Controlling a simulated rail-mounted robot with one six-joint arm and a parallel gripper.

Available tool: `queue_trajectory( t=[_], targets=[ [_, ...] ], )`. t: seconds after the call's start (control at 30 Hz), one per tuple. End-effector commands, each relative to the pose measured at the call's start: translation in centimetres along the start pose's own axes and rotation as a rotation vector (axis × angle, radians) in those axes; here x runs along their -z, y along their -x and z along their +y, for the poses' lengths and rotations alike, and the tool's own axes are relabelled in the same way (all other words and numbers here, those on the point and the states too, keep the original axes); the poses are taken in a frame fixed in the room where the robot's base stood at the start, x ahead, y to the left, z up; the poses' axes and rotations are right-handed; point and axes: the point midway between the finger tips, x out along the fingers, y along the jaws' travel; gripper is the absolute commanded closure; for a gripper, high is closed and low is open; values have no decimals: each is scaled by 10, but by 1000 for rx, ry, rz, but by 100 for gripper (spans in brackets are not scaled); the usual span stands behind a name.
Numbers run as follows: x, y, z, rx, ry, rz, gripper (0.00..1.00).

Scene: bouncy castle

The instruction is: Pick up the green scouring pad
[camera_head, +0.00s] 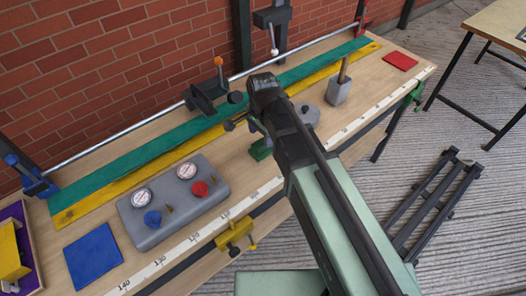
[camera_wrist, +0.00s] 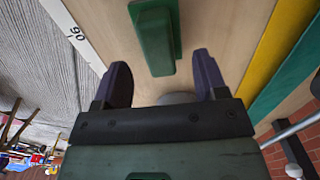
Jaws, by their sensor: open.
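The green scouring pad (camera_wrist: 154,38) lies on the wooden bench top in the wrist view. It is a green slab with a raised, narrower green block on it. In the head view, a green piece (camera_head: 261,149) shows beside my arm, which covers part of it. My gripper (camera_wrist: 161,62) is open, with its two dark purple fingers spread apart. The pad's near end lies between the fingertips in the picture, and nothing is held. I cannot tell the height of the fingers above the bench. My arm hides most of the gripper in the head view.
A grey gauge box (camera_head: 176,203) and a blue square (camera_head: 93,255) are on the left. A grey block with a post (camera_head: 339,88) and a red square (camera_head: 400,61) are on the right. Yellow (camera_head: 110,196) and teal strips (camera_head: 130,160) run along the back, beside a metal rod.

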Motion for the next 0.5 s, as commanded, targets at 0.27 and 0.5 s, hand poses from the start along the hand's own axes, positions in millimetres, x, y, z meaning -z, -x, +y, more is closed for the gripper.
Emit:
queue_trajectory(
  t=[0.27, 0.5],
  targets=[
    [2, -52, 2, 0, 0, 0, 34],
    [2, -49, 2, 0, 0, 0, 34]
  ],
)
